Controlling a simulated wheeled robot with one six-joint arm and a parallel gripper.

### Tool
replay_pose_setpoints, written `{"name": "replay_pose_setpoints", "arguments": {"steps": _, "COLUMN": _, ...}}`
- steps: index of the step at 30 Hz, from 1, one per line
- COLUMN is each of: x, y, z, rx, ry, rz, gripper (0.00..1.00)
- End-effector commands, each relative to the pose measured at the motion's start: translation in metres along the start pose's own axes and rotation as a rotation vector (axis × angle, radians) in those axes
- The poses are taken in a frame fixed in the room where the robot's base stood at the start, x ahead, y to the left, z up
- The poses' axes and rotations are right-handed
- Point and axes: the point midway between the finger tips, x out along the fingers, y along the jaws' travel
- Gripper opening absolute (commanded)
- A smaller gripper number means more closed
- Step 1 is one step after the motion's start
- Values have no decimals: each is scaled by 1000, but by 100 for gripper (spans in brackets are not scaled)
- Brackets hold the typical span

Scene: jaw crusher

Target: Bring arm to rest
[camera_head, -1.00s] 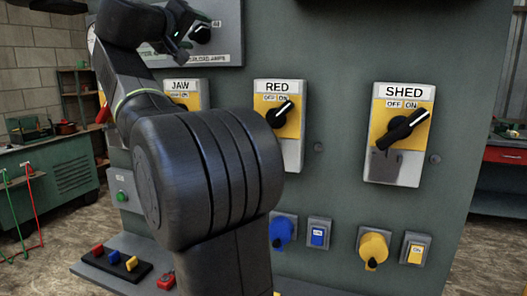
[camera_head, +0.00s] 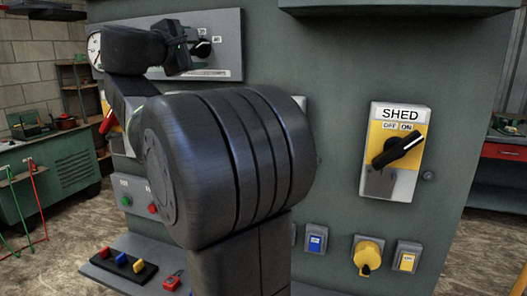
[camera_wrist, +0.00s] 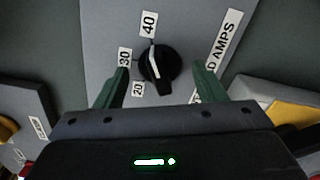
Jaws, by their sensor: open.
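My arm is bent up in front of the grey-green control panel (camera_head: 345,60). My gripper (camera_head: 193,50) is at the upper left of the panel, close to the black amps knob (camera_head: 202,48). In the wrist view, my gripper (camera_wrist: 162,80) is open with its two green fingers apart. The amps knob (camera_wrist: 158,66) shows between them, with labels 20, 30 and 40 around it. The fingers look clear of the knob, though the depth gap is hard to judge. Its white line points up near 40.
My arm hides the JAW and RED switches. The SHED switch (camera_head: 395,152) has its handle turned toward ON.

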Motion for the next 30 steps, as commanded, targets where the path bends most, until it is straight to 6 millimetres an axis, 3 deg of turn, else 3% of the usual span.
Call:
{"name": "replay_pose_setpoints", "arguments": {"steps": 10, "x": 0, "y": 1, "z": 1, "rx": -227, "ry": 0, "rz": 0, "gripper": 64}}
{"name": "replay_pose_setpoints", "arguments": {"steps": 23, "x": 0, "y": 0, "z": 0, "rx": -244, "ry": 0, "rz": 0, "gripper": 64}}
{"name": "replay_pose_setpoints", "arguments": {"steps": 30, "x": -3, "y": -3, "z": 10, "rx": -219, "ry": -9, "rz": -1, "gripper": 64}}
